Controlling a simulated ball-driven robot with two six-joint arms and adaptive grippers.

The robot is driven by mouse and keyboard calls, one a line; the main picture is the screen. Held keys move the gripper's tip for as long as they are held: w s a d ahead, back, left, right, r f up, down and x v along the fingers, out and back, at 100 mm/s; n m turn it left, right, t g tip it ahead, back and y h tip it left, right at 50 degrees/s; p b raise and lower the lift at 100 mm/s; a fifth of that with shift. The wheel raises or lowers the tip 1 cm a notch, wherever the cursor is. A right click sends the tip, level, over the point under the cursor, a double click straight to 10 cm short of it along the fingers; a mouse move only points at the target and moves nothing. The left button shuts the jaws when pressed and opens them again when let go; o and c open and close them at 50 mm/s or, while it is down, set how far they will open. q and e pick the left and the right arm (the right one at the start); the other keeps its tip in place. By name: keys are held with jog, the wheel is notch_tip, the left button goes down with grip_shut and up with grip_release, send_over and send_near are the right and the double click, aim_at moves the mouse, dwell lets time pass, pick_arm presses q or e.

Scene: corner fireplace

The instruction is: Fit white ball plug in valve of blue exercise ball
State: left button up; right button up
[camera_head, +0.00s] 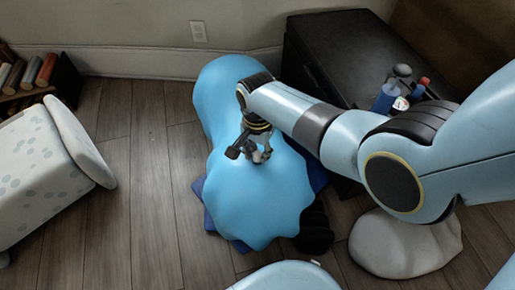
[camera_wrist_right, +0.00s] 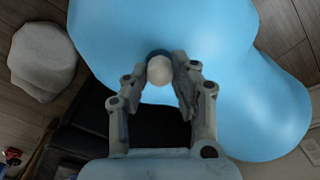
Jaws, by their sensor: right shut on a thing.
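The blue exercise ball (camera_head: 250,195), lumpy in shape, lies on a dark blue mat (camera_head: 215,213) on the floor; it also fills much of the right wrist view (camera_wrist_right: 270,100). My right gripper (camera_head: 262,156) is over the ball's upper surface. In the right wrist view my right gripper (camera_wrist_right: 163,75) is shut on the white ball plug (camera_wrist_right: 159,70), held between the fingertips. A dark blue round spot, which looks like the valve, shows just behind the plug. Whether the plug touches it I cannot tell. My left gripper is not in view.
A spotted white seat (camera_head: 40,165) and a bookshelf (camera_head: 65,80) are at left. A pale stone-like pouf (camera_head: 400,245) is at lower right. Floor left of the ball is clear.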

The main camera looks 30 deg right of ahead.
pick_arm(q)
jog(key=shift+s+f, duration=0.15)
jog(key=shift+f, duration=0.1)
pick_arm(e)
jog(key=shift+f, duration=0.35)
jog(key=o, duration=1)
notch_tip(320, 180, up, 12)
pick_arm(q)
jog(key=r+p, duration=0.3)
jog(key=p, duration=0.1)
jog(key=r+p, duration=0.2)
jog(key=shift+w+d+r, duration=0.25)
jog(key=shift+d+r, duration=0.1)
pick_arm(e)
jog(key=s+d+f+n, duration=0.3)
jog(key=s+f, duration=0.4)
jog(key=s, duration=0.7)
jog(key=s+d+f+n, duration=0.3)
jog(key=s+f+n, duration=0.2)
jog(key=s, duration=1)
jog(key=s+d+f+n+h, duration=0.1)
jog(key=s+d+f+n, duration=0.2)
jog(key=s+f, duration=0.7)
jog(key=shift+s+d+f+n, duration=0.15)
jog(key=shift+s+n, duration=0.35)
jog(key=shift+s, duration=0.8)
jog(key=shift+s+f+n, duration=0.15)
jog(key=shift+s+n, duration=0.35)
jog(key=shift+s, duration=0.75)
